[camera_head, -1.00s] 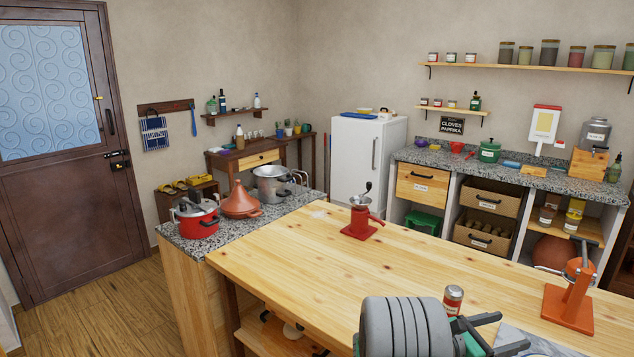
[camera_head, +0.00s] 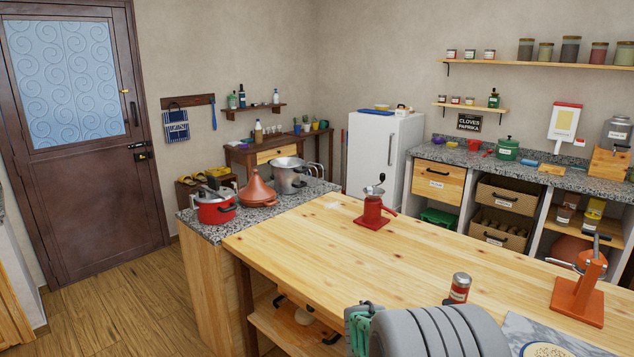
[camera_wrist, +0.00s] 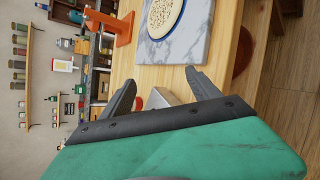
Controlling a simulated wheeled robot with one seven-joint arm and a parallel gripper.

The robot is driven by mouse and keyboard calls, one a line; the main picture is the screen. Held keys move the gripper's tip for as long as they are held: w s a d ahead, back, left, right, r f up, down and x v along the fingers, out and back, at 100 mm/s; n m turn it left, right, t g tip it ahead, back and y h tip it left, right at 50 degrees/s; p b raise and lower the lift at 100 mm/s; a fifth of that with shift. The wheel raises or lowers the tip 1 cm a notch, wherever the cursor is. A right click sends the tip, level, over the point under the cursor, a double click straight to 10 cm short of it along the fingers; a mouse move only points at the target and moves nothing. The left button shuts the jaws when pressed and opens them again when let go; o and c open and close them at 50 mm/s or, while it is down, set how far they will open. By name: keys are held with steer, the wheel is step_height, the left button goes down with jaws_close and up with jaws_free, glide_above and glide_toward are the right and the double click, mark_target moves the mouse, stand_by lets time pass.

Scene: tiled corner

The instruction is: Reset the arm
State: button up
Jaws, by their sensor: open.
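My gripper (camera_wrist: 160,78) is open in the wrist view, its two dark fingers spread apart with nothing held between them. It is over the wooden table (camera_wrist: 150,76), near the marble board (camera_wrist: 172,45). A pale grey wedge shows behind the fingers; I cannot tell what it is. In the head view my grey ribbed arm is at the bottom edge, with a green part at its left. The fingers cannot be made out clearly there.
On the wooden table (camera_head: 330,235) stand a red grinder (camera_head: 373,210), a small red-labelled can (camera_head: 459,288) close to my arm, and an orange press (camera_head: 580,290). A plate of grains (camera_head: 545,350) lies on the marble board. The table's middle is clear.

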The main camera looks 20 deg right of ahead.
steer(key=w+a+f+m+t+y+b, duration=0.2)
steer(key=a+m+y, duration=0.15)
steer(key=a, duration=0.85)
steer(key=w+a+f+m+t+y+b, duration=0.15)
steer(key=a+y, duration=0.35)
steer(key=a, duration=0.7)
steer(key=s+a+m+y, duration=0.1)
steer(key=s+a, duration=0.2)
steer(key=a, duration=0.3)
steer(key=s+a+m+y+b, duration=0.1)
steer(key=s+a+y, duration=0.1)
steer(key=a, duration=0.4)
steer(key=shift+s+a+f, duration=0.15)
steer(key=shift+s+a, duration=0.15)
steer(key=shift+s, duration=0.15)
